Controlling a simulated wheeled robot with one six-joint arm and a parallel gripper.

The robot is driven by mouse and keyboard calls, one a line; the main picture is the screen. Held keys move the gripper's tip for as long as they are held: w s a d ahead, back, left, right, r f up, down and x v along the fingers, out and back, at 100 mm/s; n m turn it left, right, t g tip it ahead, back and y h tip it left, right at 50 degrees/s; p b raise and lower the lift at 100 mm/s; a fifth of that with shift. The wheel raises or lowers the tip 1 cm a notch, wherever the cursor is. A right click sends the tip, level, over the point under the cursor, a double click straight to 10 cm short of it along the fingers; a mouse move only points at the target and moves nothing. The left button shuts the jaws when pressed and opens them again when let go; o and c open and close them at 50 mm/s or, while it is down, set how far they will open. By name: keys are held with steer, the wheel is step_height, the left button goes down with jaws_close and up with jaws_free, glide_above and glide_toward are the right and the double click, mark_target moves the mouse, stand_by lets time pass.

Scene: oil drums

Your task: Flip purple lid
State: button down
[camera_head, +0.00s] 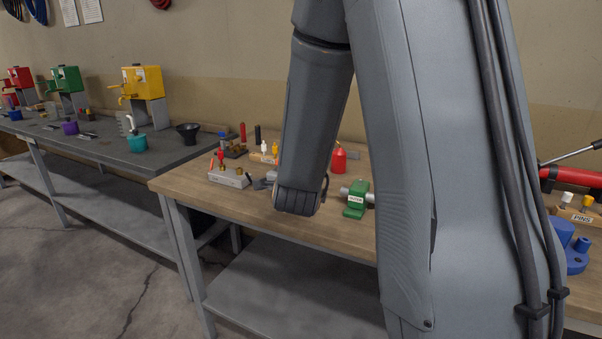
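A small purple object (70,127) sits on the dark grey bench at the left, in front of the green machine. It is too small to tell whether it is a lid or a pot, or which way up it is. My arm comes down in the middle of the view and its lower end is over the wooden bench. Small grey shapes show just left of that end. I cannot tell whether they are part of my gripper, and no fingertips are clear. The purple object is well to the left of my arm, apart from it.
Red (19,78), green (66,79) and yellow (142,82) machines stand along the dark bench. A teal pot (137,143) and black funnel (188,132) are nearer. The wooden bench (205,195) holds a green clamp (355,199) and small parts. The floor (90,265) in front is clear.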

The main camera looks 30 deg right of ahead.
steer(key=shift+s, duration=0.1)
stand_by(0.3)
steer(key=c, duration=2)
jaws_free()
steer(key=p+v, duration=0.7)
steer(key=p, duration=0.2)
steer(key=shift+s+a+r, duration=0.1)
steer(key=shift+s+a, duration=0.05)
steer(key=shift+s, duration=0.25)
steer(key=shift+p, duration=0.35)
steer(key=shift+a, duration=0.1)
